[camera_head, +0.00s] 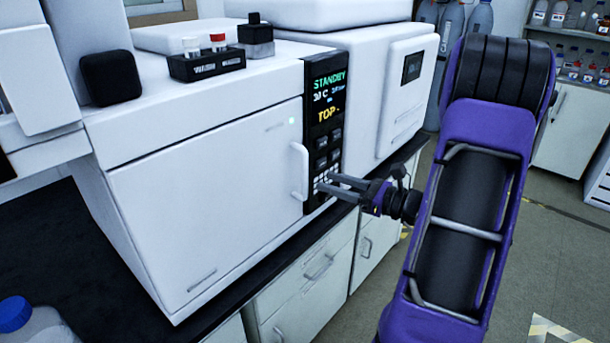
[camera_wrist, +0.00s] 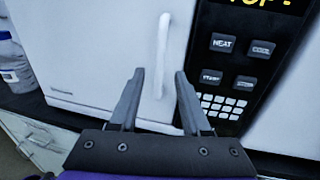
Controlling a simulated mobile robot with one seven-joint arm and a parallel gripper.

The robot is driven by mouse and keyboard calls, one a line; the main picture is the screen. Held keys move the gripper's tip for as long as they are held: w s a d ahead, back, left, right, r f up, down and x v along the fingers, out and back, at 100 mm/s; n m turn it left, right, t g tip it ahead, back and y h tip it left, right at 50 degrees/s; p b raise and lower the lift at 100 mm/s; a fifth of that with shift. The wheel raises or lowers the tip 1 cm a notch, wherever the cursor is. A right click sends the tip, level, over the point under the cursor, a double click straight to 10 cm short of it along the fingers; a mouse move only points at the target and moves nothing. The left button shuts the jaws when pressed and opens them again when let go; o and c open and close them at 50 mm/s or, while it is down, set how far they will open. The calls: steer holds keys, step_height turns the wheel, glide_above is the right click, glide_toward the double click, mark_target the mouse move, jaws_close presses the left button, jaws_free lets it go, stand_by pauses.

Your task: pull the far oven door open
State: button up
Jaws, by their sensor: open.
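A white oven door (camera_head: 215,200) is shut, with a white vertical bar handle (camera_head: 303,168) near its right edge. In the wrist view the door (camera_wrist: 110,45) fills the upper left, and the handle (camera_wrist: 162,45) stands upright just beyond the fingertips, in line with the gap between them. My gripper (camera_head: 323,183) is open and empty. In the head view it lies at the lower end of the handle and covers part of the keypad. In the wrist view my gripper (camera_wrist: 160,75) points at the handle. Contact with the handle cannot be told.
A black control panel (camera_head: 322,110) reading STANDBY is right of the door. A vial rack (camera_head: 207,66) and dark boxes stand on the oven top. Another white instrument (camera_head: 405,85) stands farther right. A blue-capped bottle (camera_head: 25,322) is at lower left. Dark bench lies before the door.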

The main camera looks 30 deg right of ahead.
glide_above(305, 195)
steer(key=shift+w+d, duration=0.15)
steer(key=shift+w, duration=0.2)
jaws_close()
stand_by(1.3)
